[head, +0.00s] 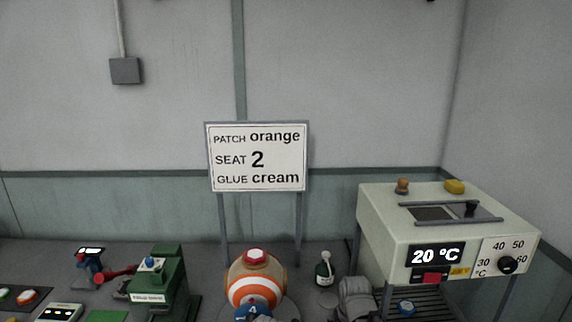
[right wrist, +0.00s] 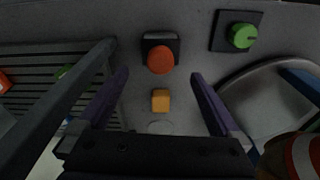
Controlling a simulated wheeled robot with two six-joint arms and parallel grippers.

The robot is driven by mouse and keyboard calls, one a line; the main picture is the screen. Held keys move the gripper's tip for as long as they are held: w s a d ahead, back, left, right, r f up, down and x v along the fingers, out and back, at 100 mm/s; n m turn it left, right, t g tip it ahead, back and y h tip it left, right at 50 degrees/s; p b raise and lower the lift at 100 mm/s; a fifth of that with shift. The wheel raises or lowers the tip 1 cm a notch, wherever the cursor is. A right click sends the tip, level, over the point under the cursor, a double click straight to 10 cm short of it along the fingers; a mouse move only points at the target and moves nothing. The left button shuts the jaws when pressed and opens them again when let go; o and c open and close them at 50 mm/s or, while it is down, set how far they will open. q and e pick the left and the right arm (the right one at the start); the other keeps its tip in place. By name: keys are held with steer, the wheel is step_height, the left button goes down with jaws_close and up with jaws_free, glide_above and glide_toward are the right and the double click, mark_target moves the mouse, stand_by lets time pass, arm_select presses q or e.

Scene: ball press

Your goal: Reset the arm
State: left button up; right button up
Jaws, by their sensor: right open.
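My right gripper (right wrist: 160,78) is open in the right wrist view, its two dark purple fingers spread wide. A small orange block (right wrist: 160,100) lies on the grey surface in the gap between the fingers as seen from the wrist, and no finger touches it. A red-orange round knob (right wrist: 161,59) on a dark base shows just beyond the fingertips. I cannot clearly make out either gripper in the head view. An orange-and-white striped ball (head: 257,287) sits at bottom centre of the head view.
A sign (head: 257,157) reads patch orange, seat 2, glue cream. A cream heater box (head: 384,231) showing 20 °C stands at right. A green press (head: 167,279) stands at left. A green knob (right wrist: 242,36) and slatted rack (right wrist: 40,62) flank the right gripper.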

steer(key=shift+r+p, duration=1.15)
steer(key=shift+r, duration=0.45)
steer(key=shift+w+a, duration=0.1)
